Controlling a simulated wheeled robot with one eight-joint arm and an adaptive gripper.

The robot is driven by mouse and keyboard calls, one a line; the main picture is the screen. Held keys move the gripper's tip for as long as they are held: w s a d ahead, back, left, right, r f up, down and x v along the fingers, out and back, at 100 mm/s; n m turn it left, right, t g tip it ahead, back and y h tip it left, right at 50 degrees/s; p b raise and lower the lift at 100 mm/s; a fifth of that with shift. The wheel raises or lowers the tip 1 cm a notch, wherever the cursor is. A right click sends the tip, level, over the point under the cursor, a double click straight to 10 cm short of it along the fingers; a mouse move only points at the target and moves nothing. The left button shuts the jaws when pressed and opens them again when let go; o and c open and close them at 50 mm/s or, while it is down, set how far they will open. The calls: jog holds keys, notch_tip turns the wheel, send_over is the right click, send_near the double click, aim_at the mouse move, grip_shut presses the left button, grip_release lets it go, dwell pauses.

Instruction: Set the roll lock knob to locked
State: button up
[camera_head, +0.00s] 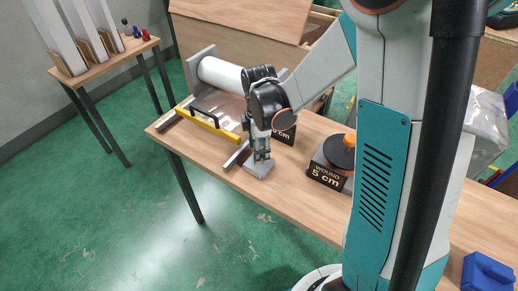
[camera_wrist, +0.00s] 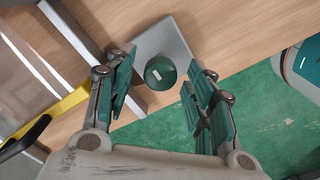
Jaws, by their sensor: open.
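The roll lock knob (camera_wrist: 160,73) is a round dark green knob with a small white mark on top, seen from above in the wrist view. It sits on a light grey plate (camera_wrist: 160,38) near the table's front edge. The plate also shows in the head view (camera_head: 259,173). My gripper (camera_wrist: 158,68) is open, pointing down, with one teal-padded finger on each side of the knob in the picture. No contact shows. In the head view my gripper (camera_head: 262,153) hangs over the plate and hides the knob.
A white roll (camera_head: 220,74) lies in a grey stand to the left, with a yellow bar (camera_head: 212,124) and black handle in front. A block labelled "WOUND 5 cm" (camera_head: 326,176) with a dark disc and orange top stands to the right.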

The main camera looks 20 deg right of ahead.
jog(key=c, duration=1.1)
jog(key=shift+o, duration=0.2)
jog(key=shift+m, duration=0.3)
jog(key=m, duration=0.3)
jog(key=shift+m+b, duration=0.3)
jog(key=shift+b, duration=0.05)
jog(key=m, duration=0.4)
jog(key=shift+m, duration=0.3)
jog(key=m, duration=0.4)
jog(key=shift+m+b, duration=0.3)
jog(key=shift+b, duration=0.1)
jog(key=shift+m, duration=2.2)
